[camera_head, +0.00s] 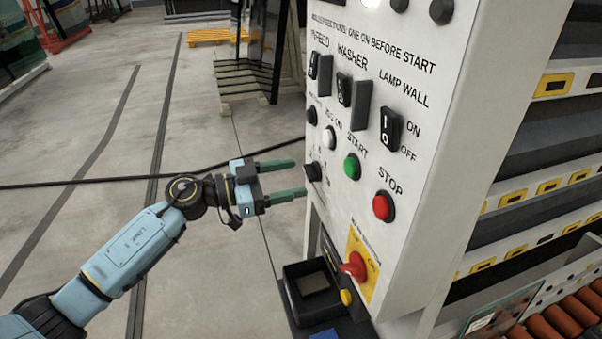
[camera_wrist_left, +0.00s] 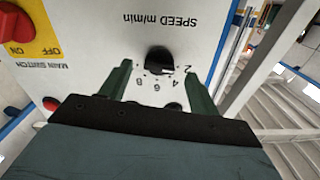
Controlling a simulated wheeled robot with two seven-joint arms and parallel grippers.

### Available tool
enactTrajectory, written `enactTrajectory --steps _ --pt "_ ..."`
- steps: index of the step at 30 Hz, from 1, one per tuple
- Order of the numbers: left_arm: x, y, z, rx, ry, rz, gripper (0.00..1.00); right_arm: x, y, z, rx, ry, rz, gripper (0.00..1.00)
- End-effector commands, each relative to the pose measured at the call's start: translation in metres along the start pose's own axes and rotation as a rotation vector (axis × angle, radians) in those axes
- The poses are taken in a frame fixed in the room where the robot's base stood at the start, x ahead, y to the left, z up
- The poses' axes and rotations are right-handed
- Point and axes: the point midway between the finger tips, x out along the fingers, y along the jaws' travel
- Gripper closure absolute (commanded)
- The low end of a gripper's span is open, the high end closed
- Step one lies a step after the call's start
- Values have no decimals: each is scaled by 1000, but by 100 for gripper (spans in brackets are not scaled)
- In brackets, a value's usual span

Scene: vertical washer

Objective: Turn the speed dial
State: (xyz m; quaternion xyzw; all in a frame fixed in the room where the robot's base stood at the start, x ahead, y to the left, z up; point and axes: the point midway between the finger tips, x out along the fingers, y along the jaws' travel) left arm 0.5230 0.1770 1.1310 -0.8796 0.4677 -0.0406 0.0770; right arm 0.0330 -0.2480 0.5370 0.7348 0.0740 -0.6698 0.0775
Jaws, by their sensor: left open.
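The speed dial (camera_head: 313,171) is a small black knob at the lower left edge of the white control panel (camera_head: 455,60). In the left wrist view the dial (camera_wrist_left: 158,58) shows upside down, under the "SPEED m/min" label with a number scale around it. My left gripper (camera_head: 300,178) comes from the left, its two green fingers apart, one above and one below the dial's height. In the left wrist view the fingers (camera_wrist_left: 156,70) lie on either side of the dial, with gaps between; contact cannot be seen. My right gripper is not in view.
A green start button (camera_head: 351,167), a red stop button (camera_head: 383,206) and several black switches sit to the right of and above the dial. A red main switch (camera_head: 354,266) on a yellow plate is below. A black box (camera_head: 310,290) stands under the panel. The floor at left is open.

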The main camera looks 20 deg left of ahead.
Motion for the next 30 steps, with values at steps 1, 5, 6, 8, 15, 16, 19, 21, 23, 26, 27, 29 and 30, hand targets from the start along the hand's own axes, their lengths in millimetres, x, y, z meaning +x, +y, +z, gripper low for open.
enactTrajectory --steps 1,5,6,8,15,16,19,21,23,26,27,29,30 --pt "9 0 -2 0 4 0 38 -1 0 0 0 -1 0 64" --pt "23 0 -1 0 2 0 38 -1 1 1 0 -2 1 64" --pt "26 0 0 0 1 -1 38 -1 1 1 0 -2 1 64" --pt "28 0 0 0 0 -1 38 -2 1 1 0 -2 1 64" --pt "31 0 0 0 0 -1 38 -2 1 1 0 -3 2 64" --pt "31 0 0 0 0 -1 38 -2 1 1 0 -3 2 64" --pt "30 0 0 0 0 -1 46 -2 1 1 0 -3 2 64" --pt "30 0 0 0 0 -1 55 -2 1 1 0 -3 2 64" --pt "30 0 0 0 0 -1 63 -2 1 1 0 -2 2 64" --pt "30 0 0 0 0 -1 76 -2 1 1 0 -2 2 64" --pt "30 0 0 0 0 -1 81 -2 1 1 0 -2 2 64" --pt "30 0 0 0 0 -1 83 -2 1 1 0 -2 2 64" --pt "30 0 0 1 0 -1 83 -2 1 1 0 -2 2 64"
